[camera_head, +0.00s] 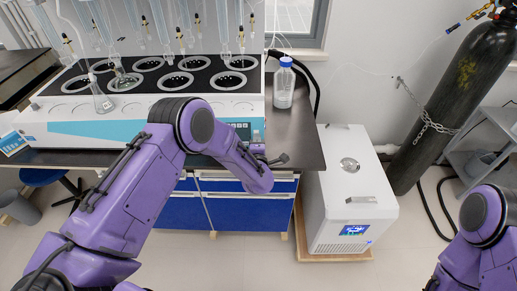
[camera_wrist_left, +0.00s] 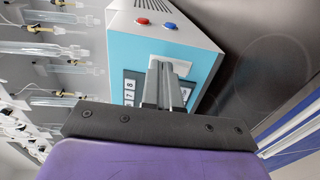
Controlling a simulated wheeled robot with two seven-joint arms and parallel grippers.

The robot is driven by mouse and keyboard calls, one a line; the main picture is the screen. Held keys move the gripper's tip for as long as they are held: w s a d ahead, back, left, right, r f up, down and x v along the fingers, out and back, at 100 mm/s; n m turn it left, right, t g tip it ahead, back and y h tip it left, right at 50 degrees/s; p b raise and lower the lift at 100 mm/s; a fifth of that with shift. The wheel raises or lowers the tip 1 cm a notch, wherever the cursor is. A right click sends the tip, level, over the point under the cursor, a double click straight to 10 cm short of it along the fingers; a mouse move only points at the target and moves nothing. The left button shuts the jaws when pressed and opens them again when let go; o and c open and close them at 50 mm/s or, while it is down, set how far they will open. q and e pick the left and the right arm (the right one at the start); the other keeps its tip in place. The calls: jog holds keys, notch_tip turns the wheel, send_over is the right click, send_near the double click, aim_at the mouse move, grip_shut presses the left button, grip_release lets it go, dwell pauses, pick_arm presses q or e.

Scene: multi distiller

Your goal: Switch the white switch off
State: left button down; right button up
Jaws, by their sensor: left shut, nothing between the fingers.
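The multi distiller (camera_head: 100,130) is a white and light-blue machine with a black top on the bench at the left. In the left wrist view its light-blue panel (camera_wrist_left: 130,45) fills the middle. A small white switch (camera_wrist_left: 181,67) shows on this panel, partly hidden behind my left fingertips. My left gripper (camera_head: 272,160) is at the machine's right front corner, partly hidden by my own arm. In the left wrist view the left gripper (camera_wrist_left: 163,66) has its fingers together and empty, right by the white switch; I cannot tell whether they touch. My right gripper is out of view.
A red button (camera_wrist_left: 142,21) and a blue button (camera_wrist_left: 170,25) sit on the machine's edge. A blue-capped bottle (camera_head: 284,88) stands on the bench right of the machine. A white chiller box (camera_head: 345,190) and a chained dark gas cylinder (camera_head: 450,100) stand farther right.

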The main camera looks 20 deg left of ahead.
pick_arm(q)
jog(key=r+b+v, duration=0.2)
jog(key=v, duration=1.1)
jog(key=shift+r, duration=0.35)
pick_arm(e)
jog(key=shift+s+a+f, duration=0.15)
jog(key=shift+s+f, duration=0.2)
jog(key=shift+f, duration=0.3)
pick_arm(q)
jog(key=shift+w, duration=0.15)
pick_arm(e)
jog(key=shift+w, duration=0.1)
